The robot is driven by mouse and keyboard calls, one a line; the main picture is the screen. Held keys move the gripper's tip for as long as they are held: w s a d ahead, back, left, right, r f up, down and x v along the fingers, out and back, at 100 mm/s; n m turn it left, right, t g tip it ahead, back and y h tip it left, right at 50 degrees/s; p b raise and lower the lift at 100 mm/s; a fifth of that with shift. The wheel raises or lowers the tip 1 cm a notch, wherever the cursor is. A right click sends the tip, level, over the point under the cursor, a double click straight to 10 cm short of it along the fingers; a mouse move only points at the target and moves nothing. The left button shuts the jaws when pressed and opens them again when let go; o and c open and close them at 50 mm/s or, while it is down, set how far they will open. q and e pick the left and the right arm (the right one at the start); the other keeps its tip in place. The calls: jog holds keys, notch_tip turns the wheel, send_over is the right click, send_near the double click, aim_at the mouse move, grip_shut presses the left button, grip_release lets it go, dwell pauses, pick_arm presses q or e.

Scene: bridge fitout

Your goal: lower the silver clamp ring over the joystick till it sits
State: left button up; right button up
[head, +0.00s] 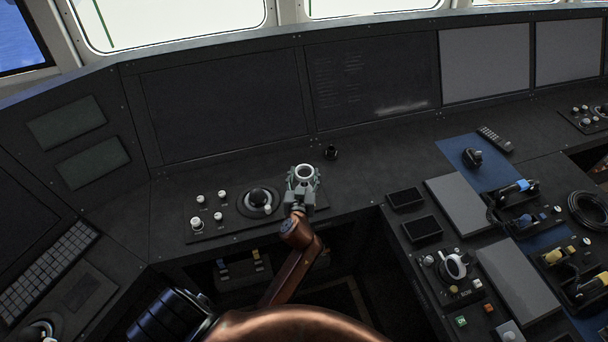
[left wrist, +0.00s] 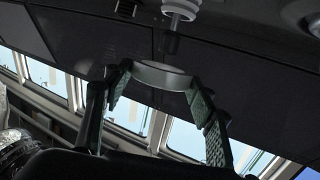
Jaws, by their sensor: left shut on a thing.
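The silver clamp ring (head: 304,171) is held upward in the jaws of my left gripper (head: 303,182), with its opening visible from above. In the left wrist view the ring (left wrist: 160,76) sits between the two green-grey finger pads, gripped from both sides. A short black knob (head: 331,152) stands on the console behind and right of the ring, apart from it. A black dome on a round base (head: 258,197) lies to the left. I cannot tell for sure which of these is the joystick; the ring is around neither. My right gripper is not in view.
White knobs (head: 197,224) stand on the panel left of the gripper. Dark screens (head: 225,103) rise behind. The console's front edge runs just below the gripper. On the right are a blue mat (head: 480,177), a grey plate (head: 460,205) and a control box (head: 453,268).

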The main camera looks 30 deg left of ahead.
pick_arm(q)
jog(key=shift+f+b, duration=1.15)
jog(key=shift+f, duration=0.3)
jog(key=shift+f, duration=0.1)
jog(key=shift+f+b, duration=1.25)
jog(key=shift+f, duration=0.15)
jog(key=shift+f, duration=0.2)
